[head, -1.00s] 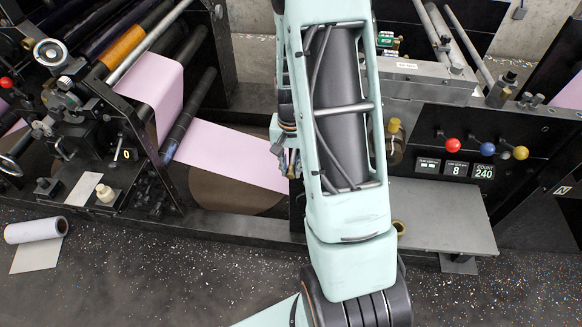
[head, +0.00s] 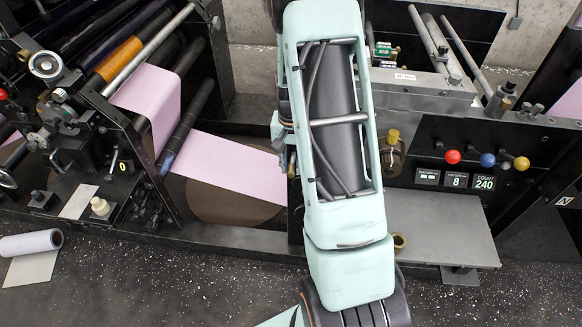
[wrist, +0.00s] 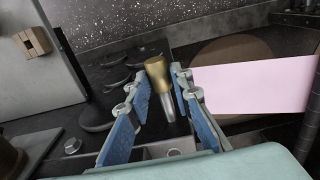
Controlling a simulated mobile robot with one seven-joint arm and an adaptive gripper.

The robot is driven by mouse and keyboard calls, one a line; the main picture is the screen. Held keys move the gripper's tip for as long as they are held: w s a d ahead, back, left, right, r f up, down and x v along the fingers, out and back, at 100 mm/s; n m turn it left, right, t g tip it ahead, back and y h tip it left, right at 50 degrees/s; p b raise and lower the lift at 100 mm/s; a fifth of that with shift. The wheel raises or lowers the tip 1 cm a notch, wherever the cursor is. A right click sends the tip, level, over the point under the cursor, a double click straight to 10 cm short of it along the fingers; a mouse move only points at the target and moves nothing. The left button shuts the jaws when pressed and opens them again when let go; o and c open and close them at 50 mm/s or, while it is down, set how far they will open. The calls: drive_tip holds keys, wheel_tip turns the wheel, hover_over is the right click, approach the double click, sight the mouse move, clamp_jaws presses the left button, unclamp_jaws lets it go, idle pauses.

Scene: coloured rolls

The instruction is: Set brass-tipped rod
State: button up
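The brass-tipped rod (wrist: 157,73) shows in the wrist view, with a brass head and a short silver shaft slanting down and right from it. My gripper (wrist: 160,78) is open, with its blue-padded fingers on either side of the rod. A narrow gap seems to show beside the shaft, and I see no clear grip on it. What the rod's lower end rests in is hidden. In the head view my arm covers the gripper and this rod.
A pink web (head: 225,165) runs left of my arm; it also shows in the wrist view (wrist: 255,83). A grey shelf (head: 440,230) lies right, with a tan ring (head: 398,243) near its left edge. A brass knob (head: 393,136) and coloured ball levers (head: 487,160) stand on the machine's front.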

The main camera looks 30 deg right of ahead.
sight(291, 167)
drive_tip(key=o, duration=0.4)
drive_tip(key=shift+c, duration=0.2)
wheel_tip(291, 167, up, 12)
idle(0.6)
